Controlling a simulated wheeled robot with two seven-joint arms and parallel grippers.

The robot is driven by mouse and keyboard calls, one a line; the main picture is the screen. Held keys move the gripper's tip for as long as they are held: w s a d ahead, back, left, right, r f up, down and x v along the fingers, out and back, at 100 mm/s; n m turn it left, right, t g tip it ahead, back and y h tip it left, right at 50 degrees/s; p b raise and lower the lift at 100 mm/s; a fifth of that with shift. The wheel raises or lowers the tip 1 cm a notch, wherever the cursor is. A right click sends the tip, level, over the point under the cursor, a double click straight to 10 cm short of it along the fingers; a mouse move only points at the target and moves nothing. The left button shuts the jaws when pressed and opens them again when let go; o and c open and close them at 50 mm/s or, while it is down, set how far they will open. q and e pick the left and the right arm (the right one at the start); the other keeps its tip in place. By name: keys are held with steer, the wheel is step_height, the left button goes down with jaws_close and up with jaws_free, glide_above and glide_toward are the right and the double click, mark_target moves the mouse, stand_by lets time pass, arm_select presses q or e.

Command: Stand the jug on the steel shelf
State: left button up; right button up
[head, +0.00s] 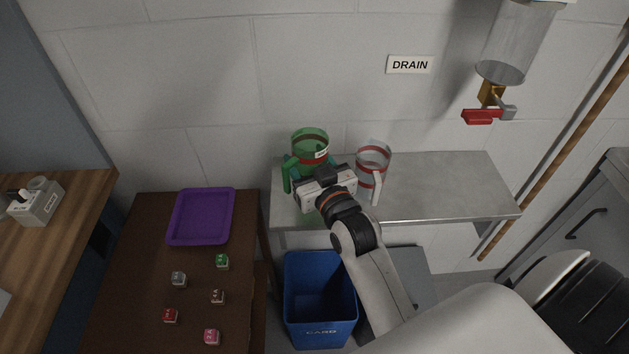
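A green see-through jug (310,140) with a red band, a small white label and a handle on its left is at the left end of the steel shelf (440,185). A clear jug (373,160) with a red band and a pale handle stands upright on the shelf just right of it. My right gripper (313,166) is at the green jug, its dark finger parts close by the jug's sides. The gripper body hides the jug's base, so I cannot tell whether the fingers press on it or whether it touches the shelf. My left gripper is not in view.
The shelf's right half is bare. A valve with a red handle (482,117) hangs under a clear cylinder, right of a DRAIN sign (409,65). A blue bin (320,300) stands below. A brown table (130,290) holds a purple tray (203,240) and several small blocks.

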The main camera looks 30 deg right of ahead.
steer(key=shift+w+f, duration=0.1)
steer(key=shift+f, duration=0.85)
step_height(320, 180, down, 2)
steer(key=shift+f, duration=0.65)
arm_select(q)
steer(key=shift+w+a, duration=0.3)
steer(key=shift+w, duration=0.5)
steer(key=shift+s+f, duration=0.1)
arm_select(e)
steer(key=o, duration=1.2)
steer(key=shift+f, duration=0.1)
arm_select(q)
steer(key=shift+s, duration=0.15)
